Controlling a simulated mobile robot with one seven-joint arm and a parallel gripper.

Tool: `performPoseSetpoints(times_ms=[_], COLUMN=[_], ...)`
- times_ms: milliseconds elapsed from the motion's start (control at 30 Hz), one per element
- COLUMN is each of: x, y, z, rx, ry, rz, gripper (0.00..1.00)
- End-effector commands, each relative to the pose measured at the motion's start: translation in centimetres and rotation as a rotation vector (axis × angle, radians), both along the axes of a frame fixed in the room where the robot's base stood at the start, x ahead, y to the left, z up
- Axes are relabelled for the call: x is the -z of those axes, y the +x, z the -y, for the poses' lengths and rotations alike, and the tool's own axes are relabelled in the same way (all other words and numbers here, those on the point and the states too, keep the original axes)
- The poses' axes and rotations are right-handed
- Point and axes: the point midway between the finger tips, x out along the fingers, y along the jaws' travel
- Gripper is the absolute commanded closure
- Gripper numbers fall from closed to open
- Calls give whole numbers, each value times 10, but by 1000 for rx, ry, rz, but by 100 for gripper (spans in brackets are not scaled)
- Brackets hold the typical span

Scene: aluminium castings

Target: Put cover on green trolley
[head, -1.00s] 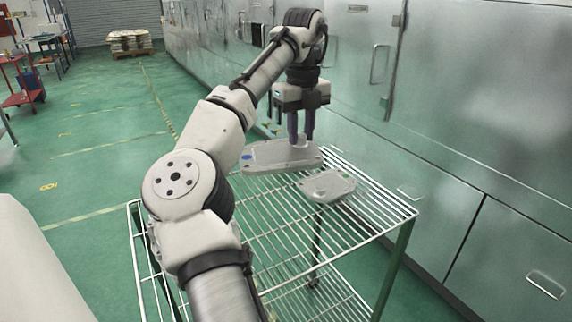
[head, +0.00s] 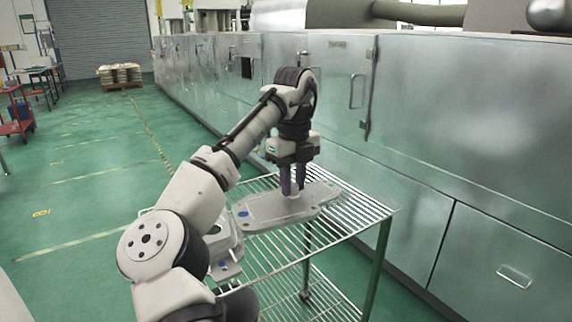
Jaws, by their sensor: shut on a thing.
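The cover (head: 268,211) is a flat, light-grey casting with a blue spot near its left end. My gripper (head: 292,188) points down over it, with its dark fingers shut on a raised part near the cover's middle. The cover lies level over the wire top of the green trolley (head: 377,262). I cannot tell whether it touches the wires or hangs just above them. The trolley has green legs and a pale wire shelf; my arm hides its left part.
Long metal cabinets (head: 450,130) stand close behind and right of the trolley. The green floor at left is open. A loaded pallet (head: 120,77) stands far back.

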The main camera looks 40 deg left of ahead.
Motion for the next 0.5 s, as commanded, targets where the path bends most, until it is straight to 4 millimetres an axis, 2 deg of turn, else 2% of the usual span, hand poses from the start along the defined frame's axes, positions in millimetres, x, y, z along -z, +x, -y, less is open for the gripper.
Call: performPoseSetpoints(times_ms=[33, 133, 267, 500], x=[17, 47, 98, 204], y=[-1, -3, -5, -11], z=[9, 28, 59, 126], rx=[-30, -124, -283, -626], ry=[-6, -7, -9, -12], rz=[-2, -1, -2, -3], gripper=[100, 100, 100, 100])
